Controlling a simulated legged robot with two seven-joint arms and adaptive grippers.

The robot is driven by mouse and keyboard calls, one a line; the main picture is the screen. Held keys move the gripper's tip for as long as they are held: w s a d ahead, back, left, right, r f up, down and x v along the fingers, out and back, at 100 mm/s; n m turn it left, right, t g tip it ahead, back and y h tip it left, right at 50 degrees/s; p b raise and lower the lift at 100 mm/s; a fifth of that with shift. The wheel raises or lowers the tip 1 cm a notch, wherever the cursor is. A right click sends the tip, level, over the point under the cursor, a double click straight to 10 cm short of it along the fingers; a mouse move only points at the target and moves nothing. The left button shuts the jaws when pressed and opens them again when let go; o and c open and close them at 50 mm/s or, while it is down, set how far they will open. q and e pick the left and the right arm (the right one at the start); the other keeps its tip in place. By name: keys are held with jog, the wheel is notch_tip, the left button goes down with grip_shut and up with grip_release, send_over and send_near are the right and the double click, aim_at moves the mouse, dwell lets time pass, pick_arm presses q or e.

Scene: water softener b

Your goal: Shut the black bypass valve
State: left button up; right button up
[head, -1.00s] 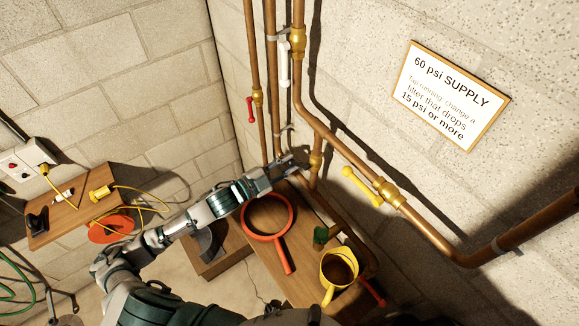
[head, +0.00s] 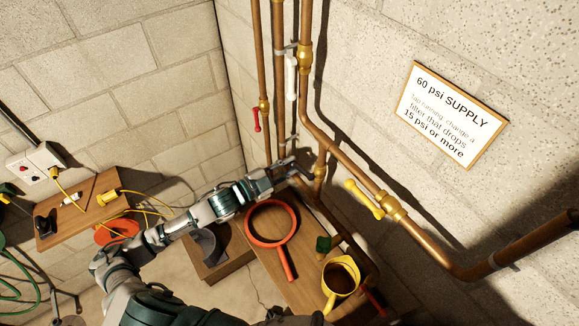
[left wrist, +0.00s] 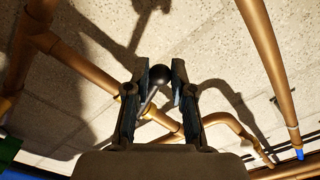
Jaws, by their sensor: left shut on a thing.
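My left gripper (head: 290,168) reaches in from the left to the lower copper pipes in the corner. In the left wrist view, its two fingers (left wrist: 163,82) are shut on the black bypass valve's handle, whose round black knob (left wrist: 158,74) shows between the fingertips. A thin metal lever runs down from the knob towards the copper pipe behind. In the head view the black handle is hidden at the fingers, just left of a brass fitting (head: 319,170). My right gripper is not in view.
Other valves have red (head: 257,119), white (head: 291,76) and yellow (head: 364,199) handles. A wall shelf (head: 82,219) with cords is at left.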

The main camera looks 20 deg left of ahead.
pick_arm(q)
jog(key=shift+r, duration=0.1)
jog(key=shift+o, duration=0.3)
jog(key=shift+w+a+r+p, duration=0.1)
jog(key=shift+a+r+p, duration=0.05)
jog(key=shift+r+p, duration=0.5)
jog(key=shift+w+a+r+p, duration=0.1)
jog(key=shift+r+p, duration=0.5)
jog(key=o, duration=0.9)
jog(key=shift+s, duration=0.1)
jog(key=shift+d, duration=0.1)
jog(key=shift+f, duration=0.15)
